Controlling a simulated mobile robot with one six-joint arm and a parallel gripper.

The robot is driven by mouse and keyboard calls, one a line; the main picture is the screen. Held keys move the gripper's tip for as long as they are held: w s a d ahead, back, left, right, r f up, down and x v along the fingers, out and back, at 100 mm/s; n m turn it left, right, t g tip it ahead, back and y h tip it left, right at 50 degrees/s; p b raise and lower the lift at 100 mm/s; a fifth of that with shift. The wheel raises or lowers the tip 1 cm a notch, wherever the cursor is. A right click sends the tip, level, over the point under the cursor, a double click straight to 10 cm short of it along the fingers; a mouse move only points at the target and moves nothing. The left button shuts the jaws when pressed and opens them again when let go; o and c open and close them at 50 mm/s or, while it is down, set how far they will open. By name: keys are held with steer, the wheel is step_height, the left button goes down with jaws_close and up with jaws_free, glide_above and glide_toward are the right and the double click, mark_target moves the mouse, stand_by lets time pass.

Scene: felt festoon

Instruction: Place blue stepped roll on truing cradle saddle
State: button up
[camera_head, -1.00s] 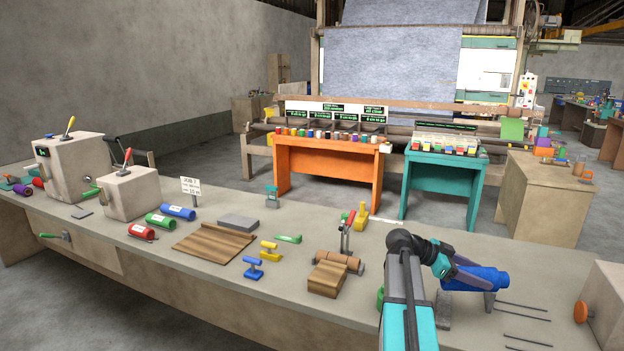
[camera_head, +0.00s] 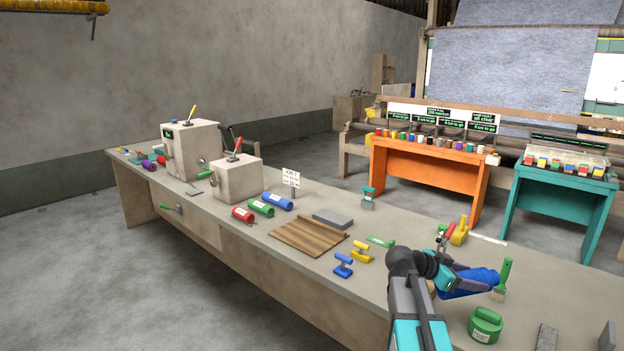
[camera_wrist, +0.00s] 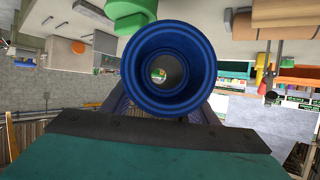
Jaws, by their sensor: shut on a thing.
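The blue stepped roll (camera_head: 478,281) is held by my gripper (camera_head: 458,283) above the bench, toward the right of the head view. In the wrist view the blue stepped roll (camera_wrist: 127,72) shows end-on, with stepped rings around a central bore that I see through. My gripper is shut on the roll, and the roll hides most of the fingers. I cannot tell with certainty which thing is the truing cradle saddle. Two beige lever machines, a nearer one (camera_head: 237,182) and a taller one (camera_head: 190,148), stand at the far left end of the bench.
Red (camera_head: 243,215), green (camera_head: 261,208) and blue (camera_head: 277,202) rolls lie near the nearer machine. A brown slatted mat (camera_head: 308,237), a blue stand (camera_head: 343,265) and a yellow stand (camera_head: 361,252) are left of my arm. A green round container (camera_head: 485,326) and brush (camera_head: 503,280) are right.

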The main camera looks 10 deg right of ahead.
steer(key=w+a+r+n+t+y, duration=0.15)
steer(key=w+a+n+t, duration=0.3)
steer(key=a, duration=0.55)
steer(key=w+a+n+t+y, duration=0.3)
steer(key=w+a, duration=0.2)
steer(key=a, duration=0.5)
steer(key=w+a+r+n+t+y, duration=0.15)
steer(key=w+a+n+t, duration=0.25)
steer(key=a, duration=0.6)
steer(key=w+a+r+n+t+y, duration=0.2)
steer(key=a+r+n+y, duration=0.4)
steer(key=a, duration=0.3)
steer(key=shift+w+y, duration=0.7)
steer(key=shift+w, duration=0.05)
steer(key=shift+a, duration=0.1)
